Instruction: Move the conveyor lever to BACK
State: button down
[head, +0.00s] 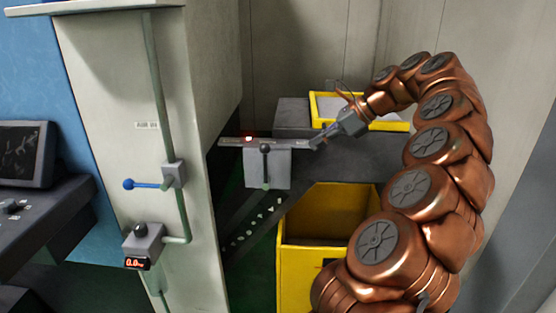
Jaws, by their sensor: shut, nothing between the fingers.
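The conveyor lever (265,149) has a dark round knob and sits on the front of a light grey box (281,168) at the middle of the head view. The lever's handle stands roughly upright from a slot; I cannot read any position labels. My gripper (318,143) is to the right of the box, near the right end of the bar on top of it, fingers pointing left. It is shut and empty, apart from the lever. My copper-coloured arm comes in from the right.
A red light (248,138) glows on the bar above the box. A yellow bin (325,215) stands below, and a yellow-rimmed tray (395,126) lies behind my gripper. A cabinet (118,120) with a blue-handled valve (140,184) stands at the left.

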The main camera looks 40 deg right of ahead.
aim_at(266, 164)
jog(key=p+x, duration=0.1)
jog(key=x, duration=0.3)
jog(key=p+x, duration=0.1)
jog(key=x, duration=0.2)
jog(key=w+r+p+x, duration=0.1)
jog(key=x, duration=0.3)
jog(key=shift+w+a+f, duration=0.1)
jog(key=shift+w+a, duration=0.1)
jog(key=shift+a, duration=0.15)
jog(key=shift+w+a+f+p, duration=0.1)
jog(key=shift+w+a+p, duration=0.3)
jog(key=shift+w, duration=0.15)
